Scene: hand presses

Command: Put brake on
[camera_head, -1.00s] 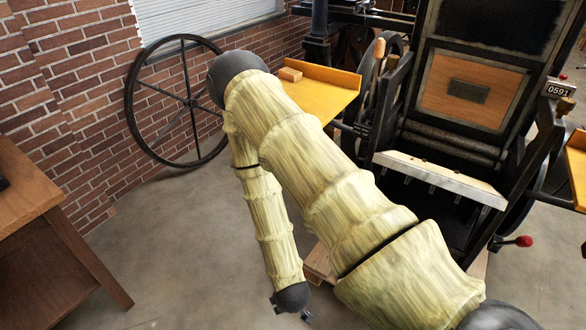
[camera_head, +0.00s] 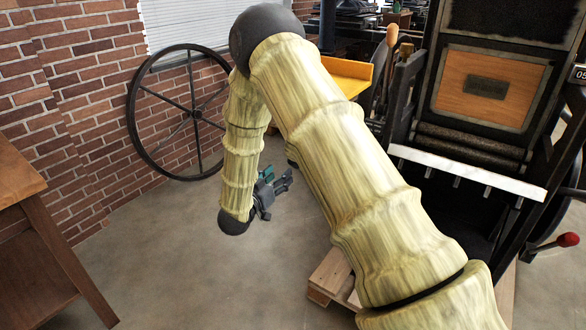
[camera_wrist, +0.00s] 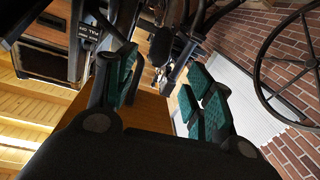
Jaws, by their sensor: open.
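A black hand press (camera_head: 440,110) stands at the right of the head view. A lever with a wooden handle (camera_head: 391,38) rises at its left side, and a lever with a red knob (camera_head: 568,240) sticks out at its lower right. I cannot tell which is the brake. My gripper (camera_head: 287,180) is open and empty, low over the floor left of the press and apart from both levers. Its green-padded fingers stand apart in the wrist view (camera_wrist: 162,88).
A yellow-orange side board (camera_head: 345,76) juts from the press, partly behind my arm. A large spoked wheel (camera_head: 143,128) leans at the brick wall. A wooden table (camera_head: 22,160) is at left. A wooden pallet (camera_head: 333,277) lies under the press. Floor between is clear.

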